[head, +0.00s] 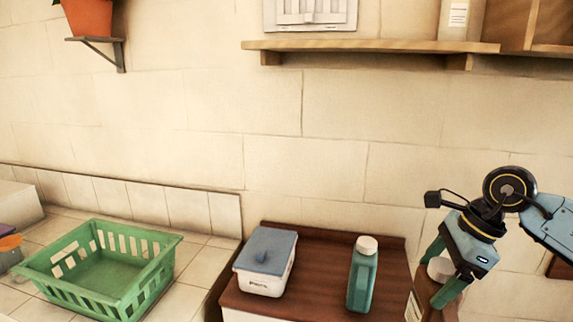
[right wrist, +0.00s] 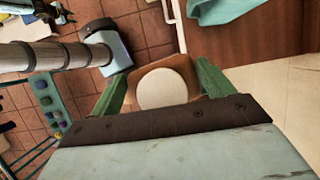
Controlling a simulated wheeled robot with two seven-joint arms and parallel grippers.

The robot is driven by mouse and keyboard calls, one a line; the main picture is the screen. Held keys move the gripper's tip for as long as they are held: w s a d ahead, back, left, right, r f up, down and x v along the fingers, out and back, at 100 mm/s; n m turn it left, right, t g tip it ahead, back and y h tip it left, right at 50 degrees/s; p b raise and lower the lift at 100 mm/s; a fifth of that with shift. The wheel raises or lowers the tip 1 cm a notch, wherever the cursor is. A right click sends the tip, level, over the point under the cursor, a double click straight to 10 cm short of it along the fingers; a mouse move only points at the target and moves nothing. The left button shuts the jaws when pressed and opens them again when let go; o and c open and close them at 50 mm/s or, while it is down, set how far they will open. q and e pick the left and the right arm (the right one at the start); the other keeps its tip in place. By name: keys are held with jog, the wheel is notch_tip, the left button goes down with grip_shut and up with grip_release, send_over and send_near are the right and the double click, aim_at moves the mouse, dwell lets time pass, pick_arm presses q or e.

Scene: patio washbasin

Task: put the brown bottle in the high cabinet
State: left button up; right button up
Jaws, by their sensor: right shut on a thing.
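My right gripper (head: 443,273) is at the right of the head view, shut on the brown bottle (head: 429,293). The bottle has a white cap and a pale label, and its lower part runs out of the frame. In the right wrist view, the white cap (right wrist: 162,88) and brown shoulder sit between the two green fingers. A wooden cabinet (head: 553,27) is cut off at the top right corner of the head view, high above the gripper; its inside is mostly out of frame.
A wooden wall shelf (head: 370,46) runs along the top, with a pale bottle (head: 460,20) on it. A teal bottle (head: 362,275) and a blue-lidded box (head: 265,262) stand on the dark wooden top (head: 322,255). A green basket (head: 100,268) is at left. The wall between is bare.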

aim_at(413, 307)
jog(key=a+f+n+g, duration=0.1)
jog(key=f+n, duration=0.1)
jog(key=n, duration=0.1)
jog(key=s+a+f+n+g+b, duration=0.1)
jog(key=f+n, duration=0.1)
jog(key=a+f+n+g+b, duration=0.1)
jog(key=a+n, duration=0.1)
jog(key=n, duration=0.1)
jog(key=shift+s+a+f+n, duration=0.1)
jog(key=shift+s+f+n, duration=0.2)
jog(key=shift+s+f, duration=0.1)
jog(key=f+n+h, duration=0.1)
jog(key=n, duration=0.2)
jog(key=s+a+f+n+g+h+b, duration=0.1)
jog(key=f+n, duration=0.1)
jog(key=s+a+f+n+g+h+b, duration=0.1)
jog(key=f+n, duration=0.1)
jog(key=n, duration=0.1)
jog(key=shift+s+n, duration=0.1)
jog(key=shift+n, duration=0.2)
jog(key=n, duration=0.1)
jog(key=f+n+h, duration=0.1)
jog(key=s+n+b, duration=0.1)
jog(key=shift+a+f+n+g, duration=0.15)
jog(key=shift+f+n+g, duration=0.1)
jog(key=shift+n+g, duration=0.05)
jog(key=shift+w+a, duration=0.1)
